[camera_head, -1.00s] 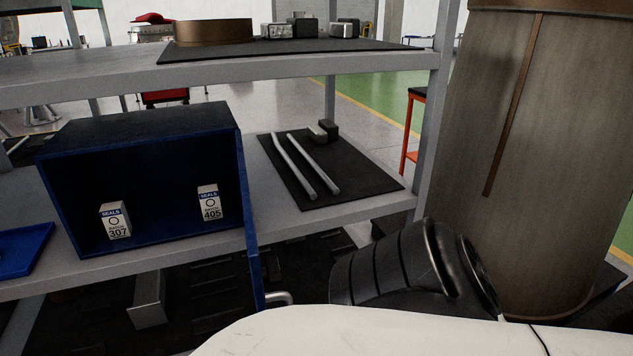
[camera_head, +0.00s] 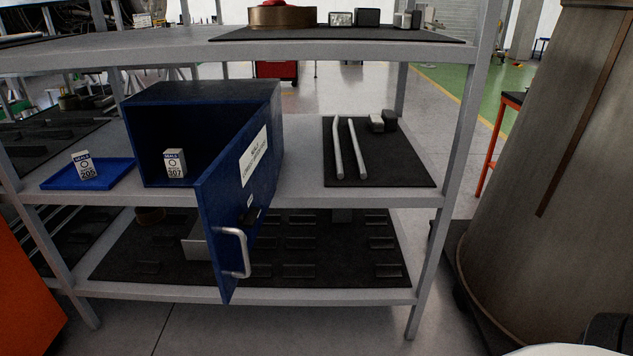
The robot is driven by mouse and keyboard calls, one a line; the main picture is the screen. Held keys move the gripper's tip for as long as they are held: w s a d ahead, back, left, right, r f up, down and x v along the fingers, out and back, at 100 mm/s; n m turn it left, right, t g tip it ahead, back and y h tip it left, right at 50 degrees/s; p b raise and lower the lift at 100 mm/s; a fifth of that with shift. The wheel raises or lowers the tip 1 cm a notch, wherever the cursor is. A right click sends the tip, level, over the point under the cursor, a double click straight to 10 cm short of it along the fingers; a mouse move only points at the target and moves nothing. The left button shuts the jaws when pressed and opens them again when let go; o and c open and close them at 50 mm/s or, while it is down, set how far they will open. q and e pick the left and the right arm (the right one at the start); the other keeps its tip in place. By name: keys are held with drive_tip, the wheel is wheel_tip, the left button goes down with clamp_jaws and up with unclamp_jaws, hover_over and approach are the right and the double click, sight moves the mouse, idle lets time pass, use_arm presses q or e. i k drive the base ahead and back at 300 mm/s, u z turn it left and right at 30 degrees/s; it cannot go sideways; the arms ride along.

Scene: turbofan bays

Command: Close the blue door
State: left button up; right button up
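The blue door (camera_head: 221,200) is hinged at the right side of the blue cabinet (camera_head: 282,150) and stands open, swung out past the front edge of the shelf. It has a metal handle (camera_head: 244,252) low on its outer face and a white label above it. The cabinet sits on the middle shelf. A white seals box marked 307 (camera_head: 175,165) stands inside it; the door hides the right part of the interior. Neither gripper is in view. Only a dark and a white part of my own body show at the lower right corner.
A blue tray (camera_head: 115,177) with a box marked 205 (camera_head: 84,166) lies left of the cabinet. A black mat (camera_head: 405,165) with two rods lies to the right. A shelf post (camera_head: 452,150) and a large brown cylinder (camera_head: 545,150) stand farther right. Floor shows in front.

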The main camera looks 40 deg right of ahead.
sight(241, 177)
drive_tip(key=z, duration=0.9)
drive_tip(key=i, duration=1)
drive_tip(key=u, duration=1.2)
drive_tip(key=k, duration=0.75)
drive_tip(key=z, duration=0.5)
